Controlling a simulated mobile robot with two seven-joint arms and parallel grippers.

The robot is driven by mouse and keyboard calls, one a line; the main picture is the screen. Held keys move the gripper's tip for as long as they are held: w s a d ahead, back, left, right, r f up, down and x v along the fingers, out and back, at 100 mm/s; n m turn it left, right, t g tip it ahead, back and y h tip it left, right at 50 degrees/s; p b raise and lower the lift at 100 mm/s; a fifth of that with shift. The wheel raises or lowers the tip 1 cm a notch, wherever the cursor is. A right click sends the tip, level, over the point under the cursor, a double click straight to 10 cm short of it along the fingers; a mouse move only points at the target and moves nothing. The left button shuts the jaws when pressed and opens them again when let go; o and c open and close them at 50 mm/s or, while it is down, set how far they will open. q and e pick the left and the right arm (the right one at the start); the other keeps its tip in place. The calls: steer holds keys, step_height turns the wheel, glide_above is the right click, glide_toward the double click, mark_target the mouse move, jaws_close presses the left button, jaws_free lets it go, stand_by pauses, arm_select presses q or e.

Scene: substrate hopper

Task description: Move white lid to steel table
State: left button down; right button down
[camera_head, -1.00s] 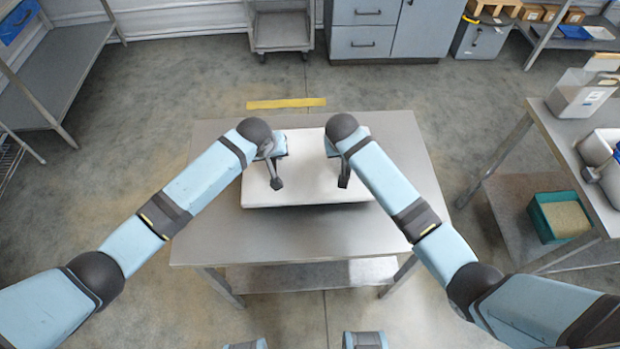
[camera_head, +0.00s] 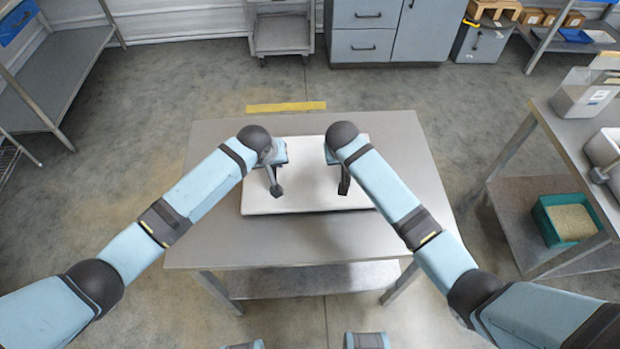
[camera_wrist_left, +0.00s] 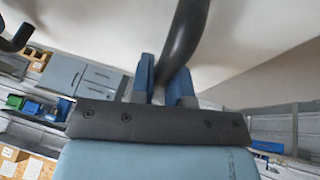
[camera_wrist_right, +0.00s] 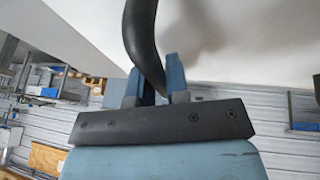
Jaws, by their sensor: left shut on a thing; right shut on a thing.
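The white lid (camera_head: 312,188) is a flat rectangular panel with dark handles. In the head view it shows over the middle of the steel table (camera_head: 215,230); I cannot tell whether it touches the top. My left gripper (camera_head: 276,172) is shut on the lid's left handle (camera_wrist_left: 184,40), which runs between its blue fingers in the left wrist view (camera_wrist_left: 168,85). My right gripper (camera_head: 338,170) is shut on the right handle (camera_wrist_right: 142,40), seen between its fingers in the right wrist view (camera_wrist_right: 160,85). The lid's white surface also fills much of both wrist views.
A second bench (camera_head: 570,135) on the right carries a clear-fronted bin (camera_head: 585,97), with a teal crate (camera_head: 567,218) on its lower shelf. A grey shelf rack (camera_head: 65,85) stands at left. Grey cabinets (camera_head: 365,30) and a cart (camera_head: 281,35) stand at the back. Bare tabletop surrounds the lid.

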arm_select(q)
steer(key=shift+f+b, duration=0.55)
steer(key=shift+f, duration=0.2)
arm_select(e)
steer(key=shift+f, duration=0.7)
arm_select(q)
steer(key=c, duration=1.1)
jaws_free()
arm_select(e)
steer(key=c, duration=1.1)
jaws_free()
arm_select(q)
steer(key=shift+r, duration=0.1)
arm_select(e)
steer(key=shift+r, duration=0.1)
steer(key=shift+r, duration=0.1)
arm_select(q)
steer(key=v, duration=1.2)
arm_select(e)
steer(key=v, duration=1.2)
